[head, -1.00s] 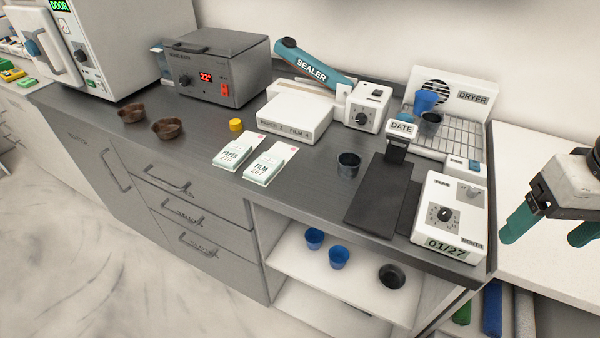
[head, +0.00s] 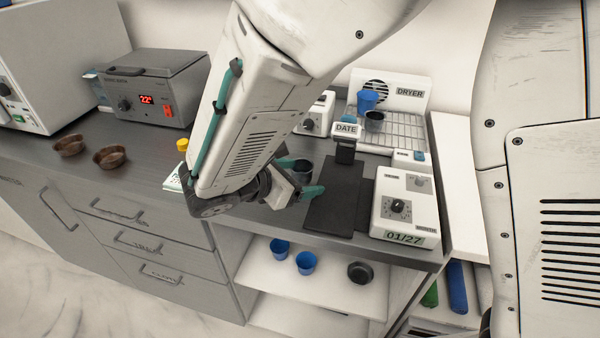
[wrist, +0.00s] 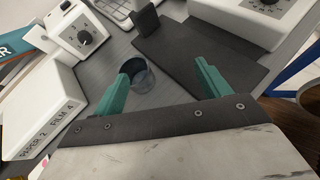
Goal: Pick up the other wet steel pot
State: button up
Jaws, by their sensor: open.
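A dark steel pot (head: 304,169) stands upright on the grey counter, left of the black pad. It also shows in the wrist view (wrist: 143,78), where its inside looks bluish and the left finger covers part of its near left side. My gripper (head: 300,178) is open just in front of the pot, with its teal fingers apart. In the wrist view the pot lies towards the left finger of my gripper (wrist: 166,78), and I cannot tell whether they touch. Another dark pot (head: 375,124) is on the dryer (head: 405,130), and one more (head: 361,273) sits on the lower shelf.
The date stamper (head: 345,130) and its black pad (head: 335,195) stand right of the pot, with a white dial box (head: 404,212) beyond. The sealer's white box (wrist: 40,115) is at left in the wrist view. Blue cups (head: 305,263) stand on the shelf.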

aim_at(307, 164)
jog(key=a+n, duration=0.1)
jog(key=w+a+t, duration=0.1)
jog(key=a+n, duration=0.1)
jog(key=shift+w+a+f+n+t+y, duration=0.1)
jog(key=shift+w+f+n+t+y, duration=0.15)
jog(key=shift+w+n+t+y, duration=0.05)
jog(key=shift+w+f, duration=0.1)
jog(key=shift+w, duration=0.25)
jog(key=x, duration=0.7)
jog(key=shift+w, duration=0.2)
jog(key=c, duration=1)
